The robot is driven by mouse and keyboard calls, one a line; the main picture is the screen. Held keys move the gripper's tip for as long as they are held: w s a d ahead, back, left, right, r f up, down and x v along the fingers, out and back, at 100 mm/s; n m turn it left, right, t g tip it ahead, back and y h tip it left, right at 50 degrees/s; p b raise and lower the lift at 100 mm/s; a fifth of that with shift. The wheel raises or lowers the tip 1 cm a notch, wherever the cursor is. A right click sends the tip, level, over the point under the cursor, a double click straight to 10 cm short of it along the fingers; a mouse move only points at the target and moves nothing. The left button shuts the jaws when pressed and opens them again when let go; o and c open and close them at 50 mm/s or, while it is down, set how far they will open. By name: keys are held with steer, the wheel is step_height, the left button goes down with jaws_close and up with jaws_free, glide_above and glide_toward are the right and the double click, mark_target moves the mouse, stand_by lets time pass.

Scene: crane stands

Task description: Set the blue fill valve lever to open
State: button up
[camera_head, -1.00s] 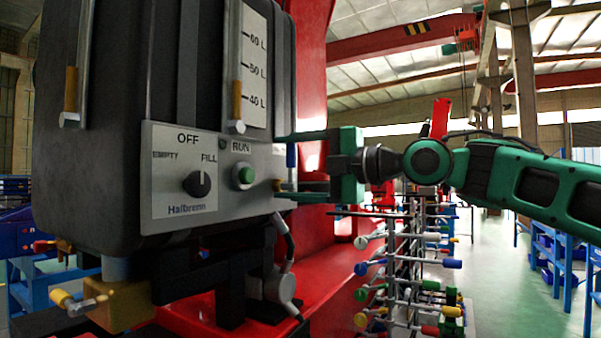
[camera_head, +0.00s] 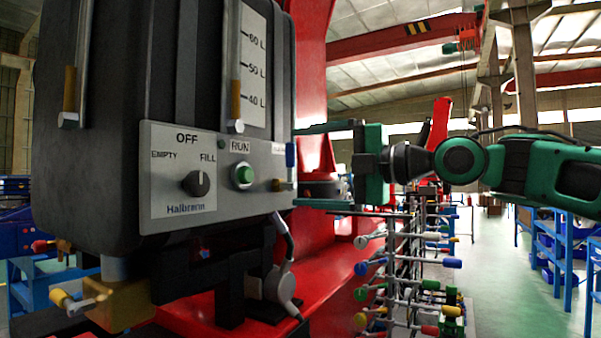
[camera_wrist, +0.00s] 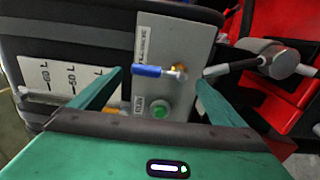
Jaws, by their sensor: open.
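The blue fill valve lever (camera_head: 290,155) is at the right end of the grey control panel (camera_head: 225,180) on the black tank. Its handle stands upright above a brass valve body (camera_head: 282,185). In the wrist view the blue handle (camera_wrist: 147,71) points left from its brass pivot (camera_wrist: 180,71), beside a label too small to read. My gripper (camera_head: 297,166) is open at the right of the panel, one finger above and one below the lever's height. In the wrist view my gripper (camera_wrist: 160,78) has its fingers on either side of the lever, and the space between finger and handle is visible.
The panel has a black selector knob (camera_head: 196,184) and a green RUN button (camera_head: 243,175). A grey-headed fitting with a black grip (camera_wrist: 278,62) is close to the right finger. A rack of coloured levers (camera_head: 410,270) stands below my arm. A red frame (camera_head: 320,90) rises behind.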

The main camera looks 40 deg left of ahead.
steer(key=v, duration=0.6)
steer(key=shift+w+d, duration=0.15)
steer(key=shift+d, duration=0.2)
steer(key=shift+f, duration=0.1)
